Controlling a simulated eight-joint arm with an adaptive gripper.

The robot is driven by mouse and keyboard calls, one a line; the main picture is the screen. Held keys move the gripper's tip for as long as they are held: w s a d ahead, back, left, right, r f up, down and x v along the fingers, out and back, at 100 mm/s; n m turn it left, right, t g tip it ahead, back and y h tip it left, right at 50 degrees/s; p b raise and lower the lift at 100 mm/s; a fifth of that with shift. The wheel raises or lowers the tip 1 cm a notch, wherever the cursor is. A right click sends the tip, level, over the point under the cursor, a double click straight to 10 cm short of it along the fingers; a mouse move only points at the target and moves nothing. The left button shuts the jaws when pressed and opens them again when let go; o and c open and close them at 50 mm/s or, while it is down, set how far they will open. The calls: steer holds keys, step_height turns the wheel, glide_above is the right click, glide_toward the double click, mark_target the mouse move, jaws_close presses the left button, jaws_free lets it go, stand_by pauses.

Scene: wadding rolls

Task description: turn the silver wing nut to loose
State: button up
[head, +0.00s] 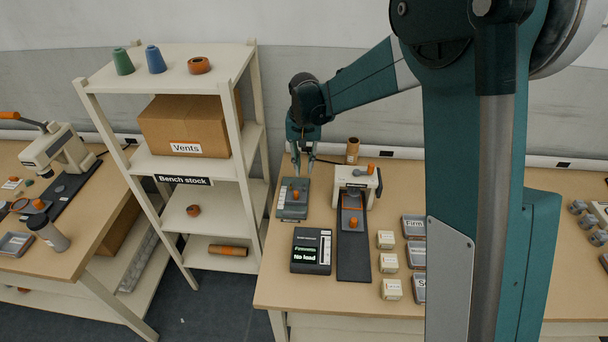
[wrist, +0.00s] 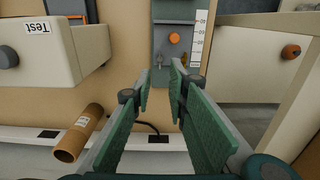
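The silver wing nut (wrist: 159,61) shows small on the near part of a grey fixture (wrist: 174,15), just ahead of the fingertips in the wrist view. A brass-coloured part (wrist: 185,61) sits to its right, and an orange knob (wrist: 174,38) lies farther along. In the head view the fixture (head: 283,211) is on the bench, and the wing nut is too small to make out. My gripper (head: 303,171) is above the fixture's back end. In the wrist view my gripper (wrist: 161,82) is open and empty, its fingers apart and not visibly touching the nut.
A black display box (head: 311,251) reading "No load" sits in front. A brown roll (head: 352,150) stands behind. A white shelf (head: 245,100) rises to the left of the bench.

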steer(key=shift+r, duration=1.9)
steer(key=s+d+r+t, duration=0.3)
steer(key=s+d+r, duration=1.25)
steer(key=d, duration=0.25)
steer(key=s+d+t, duration=0.1)
steer(key=s+d, duration=0.2)
steer(key=s, duration=0.4)
steer(key=s+d+f+t, duration=0.1)
steer(key=s+d, duration=0.3)
steer(key=s, duration=0.3)
steer(key=s+d+f+t, duration=0.1)
steer(key=s+d+t, duration=0.1)
steer(key=s+d, duration=0.2)
steer(key=shift+s+f, duration=0.2)
steer(key=shift+s, duration=1.2)
